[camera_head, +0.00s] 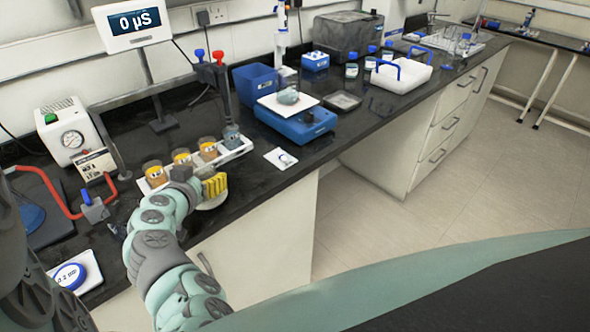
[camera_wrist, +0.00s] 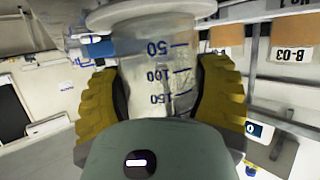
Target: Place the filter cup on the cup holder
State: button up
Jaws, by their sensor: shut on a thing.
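My gripper (camera_head: 213,187) is over the front edge of the black bench. In the wrist view my gripper (camera_wrist: 157,85) has its yellow fingers on both sides of a clear filter cup (camera_wrist: 150,58) with blue marks 50, 100 and 150. In the head view only a pale part of the filter cup (camera_head: 212,203) shows below the fingers; my gripper hides the rest. I cannot tell for certain which thing is the cup holder.
A white rack (camera_head: 237,150) with several labelled jars stands just behind my gripper. A small white square (camera_head: 281,157) lies right of it, near a blue stirrer (camera_head: 305,124).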

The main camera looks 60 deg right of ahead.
jog(key=shift+f, duration=0.15)
jog(key=o, duration=1.2)
jog(key=shift+r, duration=0.25)
jog(key=shift+b+v, duration=1.15)
jog(key=shift+v, duration=4.8)
